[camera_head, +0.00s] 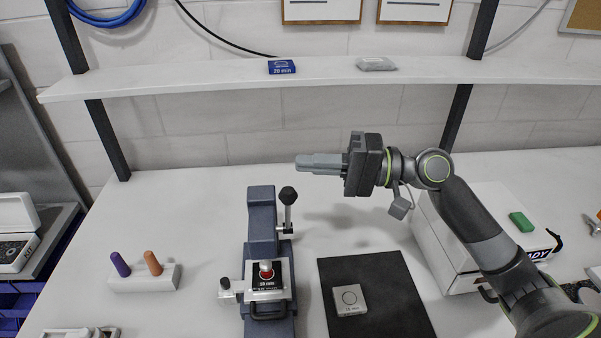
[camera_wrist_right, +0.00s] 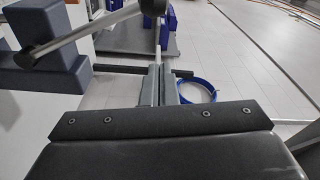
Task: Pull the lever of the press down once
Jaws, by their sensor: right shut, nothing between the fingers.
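The press (camera_head: 262,225) is a dark blue-grey column on the white bench. Its lever (camera_head: 288,214) stands upright on the right side, with a black ball knob (camera_head: 288,194) on top. My right gripper (camera_head: 304,162) reaches in from the right with its fingers shut and empty. In the picture its fingertips lie just above and slightly right of the knob, apart from it. In the right wrist view, the lever (camera_wrist_right: 85,31) slants across the upper left to its dark knob (camera_wrist_right: 153,7), and the shut fingers (camera_wrist_right: 161,74) point ahead, apart from the rod. My left gripper is not in view.
A black mat (camera_head: 385,285) with a grey square piece (camera_head: 350,299) lies right of the press. A white box (camera_head: 430,240) stands beneath my right arm. A white holder (camera_head: 145,279) with purple and orange pegs is at left. A shelf (camera_head: 200,81) runs along the back.

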